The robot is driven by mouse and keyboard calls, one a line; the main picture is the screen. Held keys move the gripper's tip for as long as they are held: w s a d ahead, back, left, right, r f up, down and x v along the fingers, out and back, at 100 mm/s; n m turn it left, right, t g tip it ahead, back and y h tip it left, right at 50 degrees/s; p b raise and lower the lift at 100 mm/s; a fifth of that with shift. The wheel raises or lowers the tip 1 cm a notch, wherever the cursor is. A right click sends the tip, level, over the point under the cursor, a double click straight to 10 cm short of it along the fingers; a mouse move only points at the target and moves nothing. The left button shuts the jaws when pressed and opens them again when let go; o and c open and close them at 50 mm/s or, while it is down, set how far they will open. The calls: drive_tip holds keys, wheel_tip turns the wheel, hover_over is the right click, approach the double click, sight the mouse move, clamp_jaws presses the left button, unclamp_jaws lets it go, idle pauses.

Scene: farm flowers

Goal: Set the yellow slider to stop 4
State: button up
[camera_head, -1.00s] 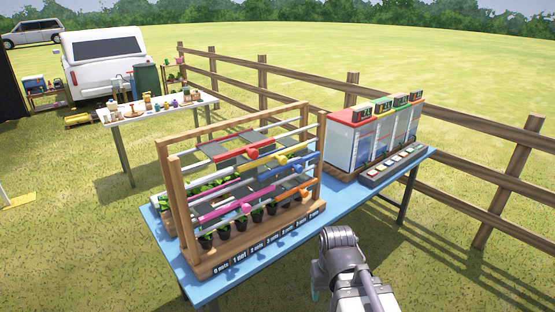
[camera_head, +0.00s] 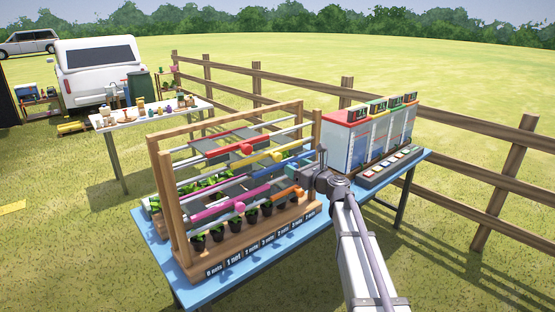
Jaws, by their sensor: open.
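A wooden rack (camera_head: 166,200) holds several coloured sliders on slanting metal rails. The yellow slider (camera_head: 258,162) is on an upper rail below the red slider (camera_head: 225,143), its knob (camera_head: 278,157) right of the rack's middle. Labels (camera_head: 267,241) reading from 0 nuts at left upward run along the front base; I cannot tell exactly which stop the yellow knob lines up with. My gripper (camera_head: 307,176) is open at the rack's right end, to the right of and lower than the yellow knob. Its fingertips are small and partly hidden; I see nothing held.
A blue slider (camera_head: 285,167), an orange slider (camera_head: 280,198) and a magenta slider (camera_head: 217,210) sit on lower rails, above potted plants (camera_head: 233,215). A box unit (camera_head: 370,140) and a button panel (camera_head: 388,167) stand right on the blue table (camera_head: 196,291). A wooden fence runs behind.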

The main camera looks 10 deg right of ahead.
sight(279, 158)
drive_tip(key=x, duration=1)
drive_tip(key=shift+w+a, duration=0.1)
drive_tip(key=shift+a, duration=0.15)
clamp_jaws()
